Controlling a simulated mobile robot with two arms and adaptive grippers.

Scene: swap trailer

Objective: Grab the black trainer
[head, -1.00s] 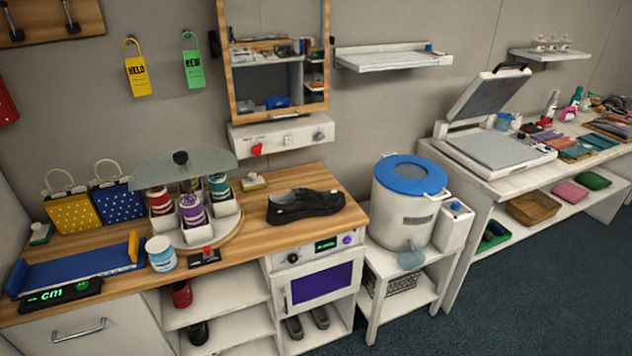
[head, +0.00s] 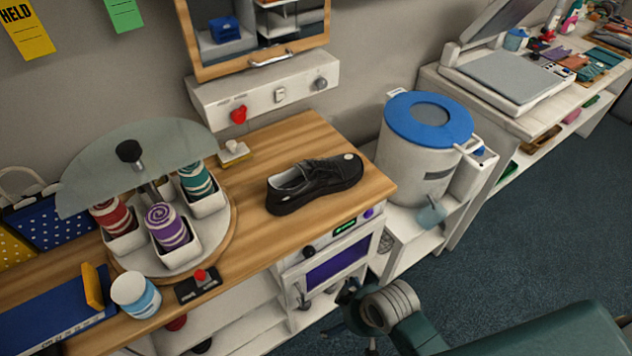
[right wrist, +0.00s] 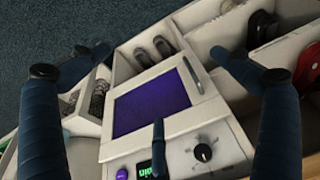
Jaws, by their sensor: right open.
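The black trainer (head: 314,183) stands upright on the wooden counter (head: 262,258), its toe to the right and its opening to the left. My right gripper (head: 358,318) is at the bottom of the head view, in front of the counter and below its top, well apart from the trainer. In the right wrist view my right gripper (right wrist: 165,62) has its fingers spread wide with nothing between them. They frame the oven-like unit with a purple window (right wrist: 150,106) under the counter. The trainer does not show in that view. My left gripper is not in view.
A carousel (head: 222,238) with rolled straps in cups and a clear cover stands left of the trainer. A small box with a red button (head: 200,283) and a white jar (head: 136,294) sit near the front edge. A blue-lidded drum (head: 425,150) stands right of the counter.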

